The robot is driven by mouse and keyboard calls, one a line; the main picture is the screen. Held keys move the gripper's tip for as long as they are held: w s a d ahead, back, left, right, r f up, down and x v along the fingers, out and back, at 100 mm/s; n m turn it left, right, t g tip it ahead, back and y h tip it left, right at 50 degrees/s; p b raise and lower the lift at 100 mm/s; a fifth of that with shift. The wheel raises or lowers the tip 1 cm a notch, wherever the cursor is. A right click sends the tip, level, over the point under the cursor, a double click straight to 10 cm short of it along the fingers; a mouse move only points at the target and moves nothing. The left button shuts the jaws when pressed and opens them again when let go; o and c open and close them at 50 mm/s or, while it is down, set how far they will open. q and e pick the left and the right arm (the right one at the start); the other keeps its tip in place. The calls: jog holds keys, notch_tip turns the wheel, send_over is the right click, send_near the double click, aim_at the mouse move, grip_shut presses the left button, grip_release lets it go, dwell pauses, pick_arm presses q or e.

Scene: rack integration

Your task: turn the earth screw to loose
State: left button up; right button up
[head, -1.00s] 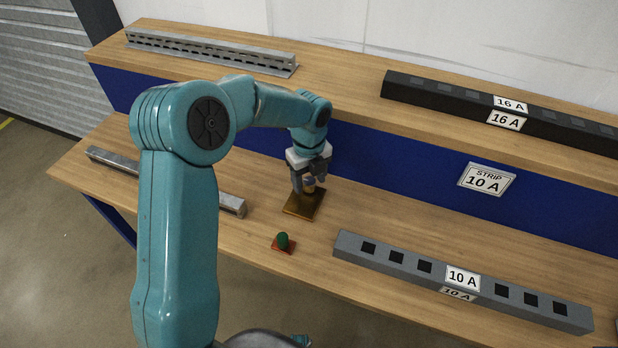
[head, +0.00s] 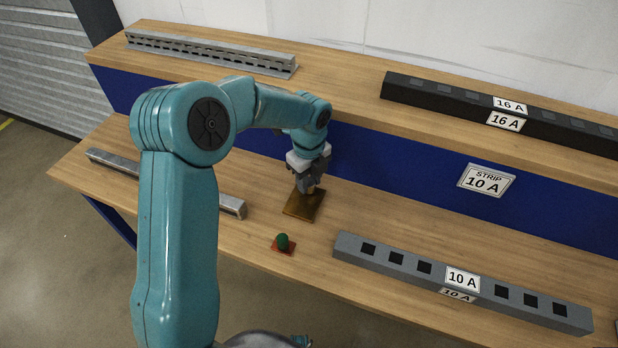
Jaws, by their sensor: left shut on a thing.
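A brass-coloured square plate (head: 300,207) lies on the lower wooden bench, and it carries the earth screw, whose head is mostly hidden by my gripper. My left gripper (head: 308,189) points down over the plate and is shut on the earth screw. A small green knob (head: 283,240) on a red base sits on the bench in front of the plate. My right gripper is not in view.
A grey strip (head: 400,262) marked 10 A lies to the right. A metal rail (head: 232,206) lies to the left, partly behind my arm. The upper shelf holds a slotted rail (head: 210,52) and a black strip (head: 440,97) marked 16 A.

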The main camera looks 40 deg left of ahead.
pick_arm(q)
jog(key=n, duration=1.1)
jog(key=shift+n+b, duration=0.4)
jog(key=n+b, duration=0.1)
jog(key=n, duration=0.4)
jog(key=n+b, duration=0.1)
jog(key=n, duration=0.5)
jog(key=shift+n, duration=0.4)
jog(key=n+b, duration=0.1)
jog(key=n, duration=0.5)
jog(key=n+b, duration=0.1)
jog(key=n, duration=0.4)
jog(key=shift+n, duration=0.4)
jog(key=n+b, duration=0.1)
jog(key=n, duration=1)
jog(key=shift+w+r+b, duration=0.1)
jog(key=shift+b, duration=0.25)
